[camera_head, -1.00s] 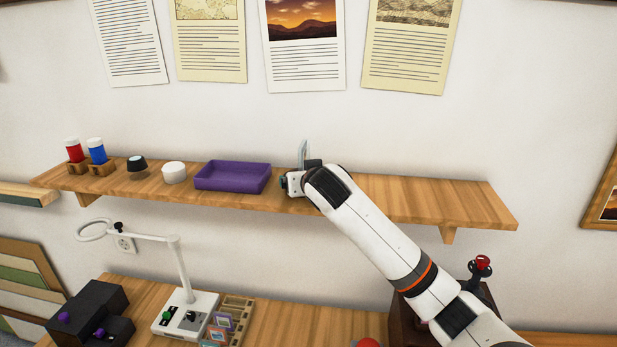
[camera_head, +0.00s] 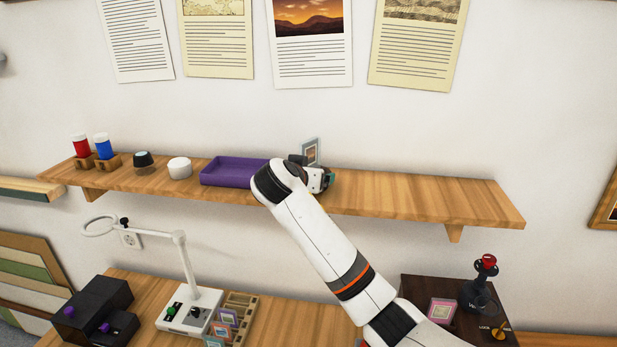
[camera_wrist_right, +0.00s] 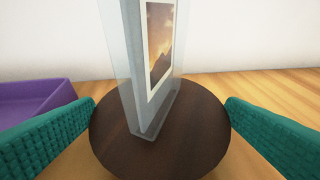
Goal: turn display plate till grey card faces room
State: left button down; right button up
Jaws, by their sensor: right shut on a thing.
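The display plate (camera_wrist_right: 185,150) is a round dark brown disc on the shelf, between the teal finger pads of my right gripper (camera_wrist_right: 160,130), which is shut on its rim. A clear upright holder (camera_wrist_right: 128,70) stands on it with a small sunset print (camera_wrist_right: 160,45), white-bordered, on the face turned right in the wrist view. In the head view the holder (camera_head: 311,152) shows the print toward me, while my right gripper (camera_head: 320,178) and wrist hide the plate. I cannot make out a grey card's face. My left gripper is out of view.
A purple tray (camera_head: 235,171) sits just left of my right wrist. The shelf's right part (camera_head: 430,196) is clear. The wall (camera_head: 225,110) is close behind.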

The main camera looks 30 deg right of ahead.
jog(key=shift+w+a+m+g+h+b, duration=0.15)
jog(key=shift+m+g+h+b, duration=0.2)
jog(key=shift+m+g+h, duration=0.25)
jog(key=shift+w+a+m+g+h+b, duration=0.15)
jog(key=shift+m+g+h+b, duration=0.25)
jog(key=shift+m+g, duration=0.4)
jog(key=shift+w+m+g+h+b, duration=0.2)
jog(key=shift+m+g+h+b, duration=0.1)
jog(key=shift+m+g+h, duration=0.4)
jog(key=shift+w+a+r+m+g+h+b, duration=0.15)
jog(key=shift+m+g+b, duration=0.15)
jog(key=shift+m+g, duration=0.6)
jog(key=shift+w+d+m+g+h+b, duration=0.15)
jog(key=shift+m+g+b, duration=0.1)
jog(key=shift+m+g, duration=0.6)
jog(key=shift+w+a+m+g, duration=0.1)
jog(key=shift+m+g, duration=0.15)
jog(key=shift+g, duration=0.1)
jog(key=o, duration=0.6)
jog(key=shift+o, duration=0.2)
